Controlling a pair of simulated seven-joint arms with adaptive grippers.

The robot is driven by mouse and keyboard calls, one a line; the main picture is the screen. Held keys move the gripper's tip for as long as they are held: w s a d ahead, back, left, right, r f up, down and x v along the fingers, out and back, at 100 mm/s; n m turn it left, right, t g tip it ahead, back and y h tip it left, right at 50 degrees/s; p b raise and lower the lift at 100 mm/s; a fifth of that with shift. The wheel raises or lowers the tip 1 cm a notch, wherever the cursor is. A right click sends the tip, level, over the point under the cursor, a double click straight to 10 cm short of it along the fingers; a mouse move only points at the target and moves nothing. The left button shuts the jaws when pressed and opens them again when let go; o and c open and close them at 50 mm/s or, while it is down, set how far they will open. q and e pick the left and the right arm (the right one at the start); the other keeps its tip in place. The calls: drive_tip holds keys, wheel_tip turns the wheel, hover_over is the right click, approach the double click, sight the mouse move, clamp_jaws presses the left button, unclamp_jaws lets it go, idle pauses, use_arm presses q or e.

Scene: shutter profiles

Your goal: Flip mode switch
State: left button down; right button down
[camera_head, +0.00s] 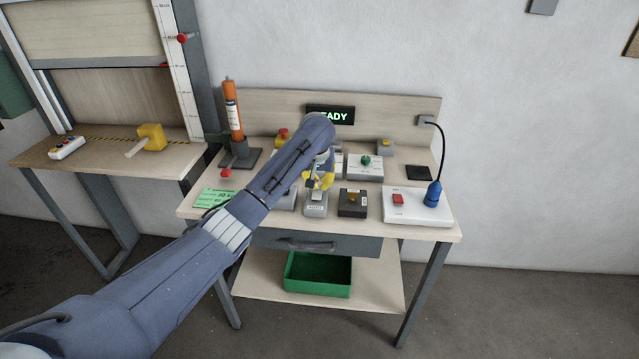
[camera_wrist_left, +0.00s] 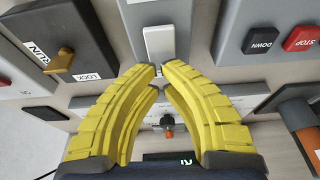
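My left gripper (camera_head: 319,181) is over the middle of the workbench, just behind a small grey switch box (camera_head: 315,208) with a label too small to read. In the left wrist view its yellow fingers (camera_wrist_left: 162,72) converge with tips close together and nothing held between them. The tips are near a white rocker (camera_wrist_left: 160,42) on the grey box; I cannot tell whether they touch it. A black box (camera_head: 352,208) with a brass knob stands to the right; the wrist view shows its RUN and LOCK marks (camera_wrist_left: 88,76). My right gripper is not in view.
A box with DOWN and STOP buttons (camera_wrist_left: 262,40) is beside the rocker box. A white base (camera_head: 418,212) with a red switch and blue plug is at right. A box with a green knob (camera_head: 365,168) stands behind.

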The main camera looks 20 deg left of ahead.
use_arm(q)
drive_tip(key=shift+f, duration=0.1)
drive_tip(key=shift+w+f, duration=0.1)
drive_tip(key=shift+f, duration=0.35)
drive_tip(key=shift+r, duration=0.1)
drive_tip(key=shift+r, duration=0.75)
drive_tip(key=shift+w+d+r, duration=0.1)
drive_tip(key=shift+w+r, duration=0.05)
drive_tip(key=shift+r, duration=0.4)
wheel_tip(320, 180, up, 13)
drive_tip(key=shift+s, duration=0.35)
drive_tip(key=shift+f, duration=0.1)
